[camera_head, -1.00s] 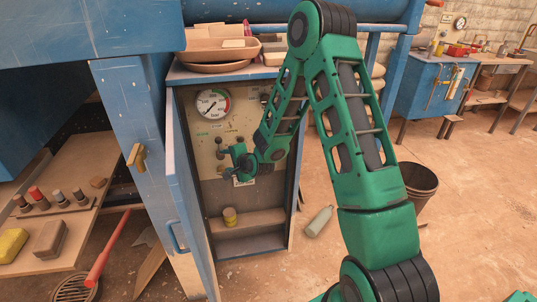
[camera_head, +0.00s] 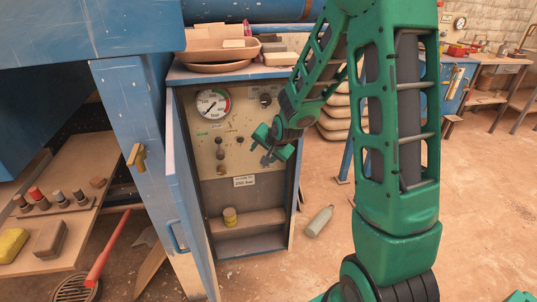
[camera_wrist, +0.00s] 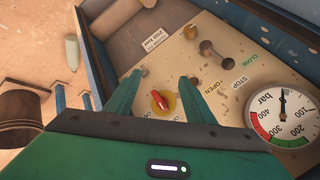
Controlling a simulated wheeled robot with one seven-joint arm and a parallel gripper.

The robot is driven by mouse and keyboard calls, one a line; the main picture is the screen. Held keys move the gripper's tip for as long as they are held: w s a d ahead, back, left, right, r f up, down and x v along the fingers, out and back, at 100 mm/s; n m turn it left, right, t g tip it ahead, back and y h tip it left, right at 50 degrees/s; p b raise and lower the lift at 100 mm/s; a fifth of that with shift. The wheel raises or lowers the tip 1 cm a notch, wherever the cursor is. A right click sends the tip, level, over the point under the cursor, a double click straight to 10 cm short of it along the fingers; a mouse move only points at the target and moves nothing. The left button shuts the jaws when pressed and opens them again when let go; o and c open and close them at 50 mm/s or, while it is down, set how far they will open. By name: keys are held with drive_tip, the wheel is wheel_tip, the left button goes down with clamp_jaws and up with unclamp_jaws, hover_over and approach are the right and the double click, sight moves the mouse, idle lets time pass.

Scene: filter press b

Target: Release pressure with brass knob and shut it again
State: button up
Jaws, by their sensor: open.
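The control panel has a brownish, brass-looking knob (camera_head: 220,155) below a dark knob (camera_head: 219,141). In the wrist view a ball-ended brass knob (camera_wrist: 207,48) stands out from the panel, beyond my fingers. My gripper (camera_head: 267,158) is at the panel's right side, apart from the knobs; its fingers are open and empty. In the wrist view the fingers (camera_wrist: 157,97) sit either side of a red rotary switch (camera_wrist: 160,101) on a yellow base; contact cannot be told. The pressure gauge (camera_head: 212,104) is at the panel's upper left.
The blue cabinet door (camera_head: 180,190) stands open along the left side. Trays (camera_head: 214,66) lie on top. A bottle (camera_head: 319,221) lies on the floor at the right.

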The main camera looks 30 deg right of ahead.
drive_tip(key=shift+s+d+r+n+g, duration=0.15)
drive_tip(key=shift+s+d+r, duration=0.2)
drive_tip(key=shift+s, duration=0.25)
drive_tip(key=shift+s+d+r+n+g, duration=0.15)
drive_tip(key=shift+s+d+r, duration=0.1)
drive_tip(key=shift+s+d, duration=0.3)
drive_tip(key=shift+a, duration=0.1)
